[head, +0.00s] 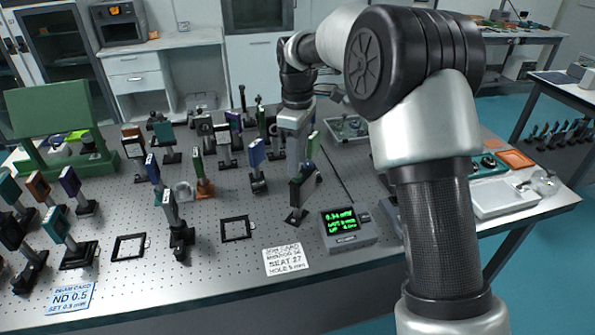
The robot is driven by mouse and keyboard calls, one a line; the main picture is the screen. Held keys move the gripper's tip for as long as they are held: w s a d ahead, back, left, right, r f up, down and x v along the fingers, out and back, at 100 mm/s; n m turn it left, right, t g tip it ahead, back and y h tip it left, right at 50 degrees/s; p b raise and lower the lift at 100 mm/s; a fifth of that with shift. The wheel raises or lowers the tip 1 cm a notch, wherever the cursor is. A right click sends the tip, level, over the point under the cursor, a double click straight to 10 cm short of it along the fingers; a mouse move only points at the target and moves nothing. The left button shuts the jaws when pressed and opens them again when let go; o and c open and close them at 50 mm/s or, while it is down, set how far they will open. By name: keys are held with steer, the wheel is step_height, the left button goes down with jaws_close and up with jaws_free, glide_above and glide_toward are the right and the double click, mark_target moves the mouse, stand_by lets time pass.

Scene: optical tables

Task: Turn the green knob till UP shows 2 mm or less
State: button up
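A small readout box (347,228) stands near the table's front edge with green lit text. Its lower lines are too small to read surely, so I cannot tell the UP value. My gripper (296,160) points down from the arm's end, above and behind a dark mount (297,200) on a post left of the readout. The fingers are small and merge with the dark parts behind. I cannot tell whether they are open or touch anything. I cannot make out the green knob; a green edge (314,145) shows just right of my gripper, but I cannot tell what it is.
The perforated optical table (215,275) carries several posted optics at left and behind. Two black square frames (237,229) and printed cards (286,260) lie at the front. A green board (48,108) stands back left. My arm covers part of the right side.

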steer(key=shift+f, duration=1.85)
jaws_close()
